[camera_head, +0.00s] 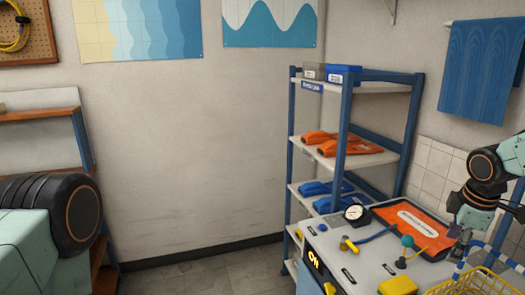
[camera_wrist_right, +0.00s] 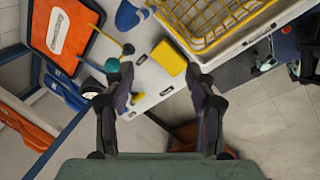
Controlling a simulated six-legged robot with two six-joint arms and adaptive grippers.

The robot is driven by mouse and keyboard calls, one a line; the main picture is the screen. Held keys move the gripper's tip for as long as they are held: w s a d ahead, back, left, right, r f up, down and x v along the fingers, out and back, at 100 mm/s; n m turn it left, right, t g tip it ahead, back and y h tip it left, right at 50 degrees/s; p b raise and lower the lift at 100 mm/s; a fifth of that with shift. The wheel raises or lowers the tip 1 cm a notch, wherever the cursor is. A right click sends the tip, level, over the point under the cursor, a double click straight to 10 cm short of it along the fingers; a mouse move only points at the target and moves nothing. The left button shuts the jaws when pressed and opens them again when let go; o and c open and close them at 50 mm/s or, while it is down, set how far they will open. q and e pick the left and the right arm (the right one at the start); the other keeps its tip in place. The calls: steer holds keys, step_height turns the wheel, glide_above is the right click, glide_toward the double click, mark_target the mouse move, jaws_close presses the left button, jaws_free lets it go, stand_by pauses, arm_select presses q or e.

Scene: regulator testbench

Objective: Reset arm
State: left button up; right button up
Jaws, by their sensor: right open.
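My right arm comes in from the right edge in the head view. Its gripper (camera_head: 460,243) hangs above the right part of the testbench (camera_head: 345,262). In the right wrist view the two fingers of the right gripper (camera_wrist_right: 160,85) are spread apart with nothing between them. Below them are the bench top, a yellow block (camera_wrist_right: 168,57) and a teal ball knob (camera_wrist_right: 112,65). In the head view a large dark rounded joint of my left arm shows at the left edge. My left gripper is not in view.
The bench carries a gauge (camera_head: 355,213), an orange panel (camera_head: 412,226), a yellow valve handle (camera_head: 348,245) and a yellow wire basket (camera_head: 478,284). A blue-framed shelf (camera_head: 345,130) with orange and blue items stands behind it. The floor (camera_head: 205,278) in the middle is clear.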

steer(key=w+a+f+m+t+y+b, duration=0.1)
steer(key=w+a+f+m+t, duration=0.15)
steer(key=a, duration=0.25)
steer(key=w+a+f+m+t+y, duration=0.1)
steer(key=a+f+m, duration=0.15)
steer(key=a, duration=0.35)
steer(key=s+a+f+m+y+b, duration=0.1)
steer(key=s+a+f+m+b, duration=0.1)
steer(key=s+a+f+m, duration=0.3)
steer(key=s+a+f+b, duration=0.2)
steer(key=a+f, duration=0.1)
steer(key=f, duration=0.3)
steer(key=s+a+f+m+g+h+b, duration=0.1)
steer(key=s+f+g+b, duration=0.2)
steer(key=s+f, duration=0.9)
steer(key=s+a+f+m+g+h+b, duration=0.1)
steer(key=s+f+b, duration=0.5)
steer(key=s+f, duration=0.6)
steer(key=s+a+g, duration=0.1)
steer(key=s+g, duration=0.1)
steer(key=s, duration=0.5)
steer(key=shift+s+a+f, duration=0.15)
steer(key=shift+f, duration=0.15)
